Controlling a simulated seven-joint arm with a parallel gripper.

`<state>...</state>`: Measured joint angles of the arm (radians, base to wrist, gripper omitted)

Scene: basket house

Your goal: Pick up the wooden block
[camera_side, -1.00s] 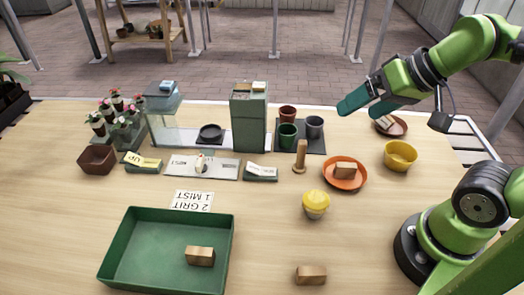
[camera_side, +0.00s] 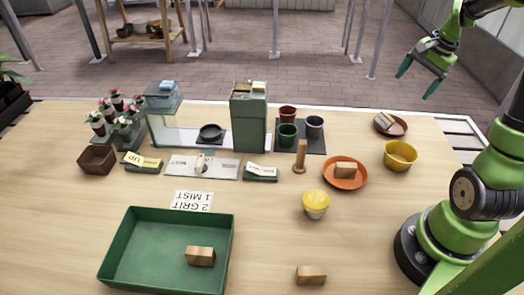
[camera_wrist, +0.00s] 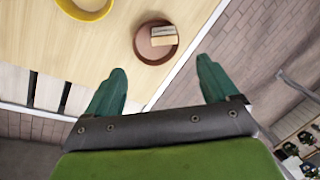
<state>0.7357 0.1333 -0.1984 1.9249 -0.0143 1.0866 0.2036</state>
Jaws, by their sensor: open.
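Several wooden blocks are in the side view. One wooden block (camera_side: 311,275) lies on bare table near the front edge. Another block (camera_side: 200,256) is inside the green tray (camera_side: 118,262). A third block (camera_side: 346,170) sits on the orange plate (camera_side: 345,185). A light block-like piece (camera_side: 384,120) lies in the brown dish (camera_side: 402,129) at the back right; in the wrist view this piece (camera_wrist: 163,35) is in the dish (camera_wrist: 150,50). My gripper (camera_side: 417,84) is open and empty, raised beyond the table's back right. Its fingers (camera_wrist: 158,90) are spread wide.
A yellow bowl (camera_side: 400,156) stands near the brown dish. A yellow-topped cup (camera_side: 315,205) and a wooden peg (camera_side: 300,158) stand mid-table. Pots (camera_side: 288,135), a green box (camera_side: 249,118) and plants (camera_side: 115,120) line the back. The front middle has free room.

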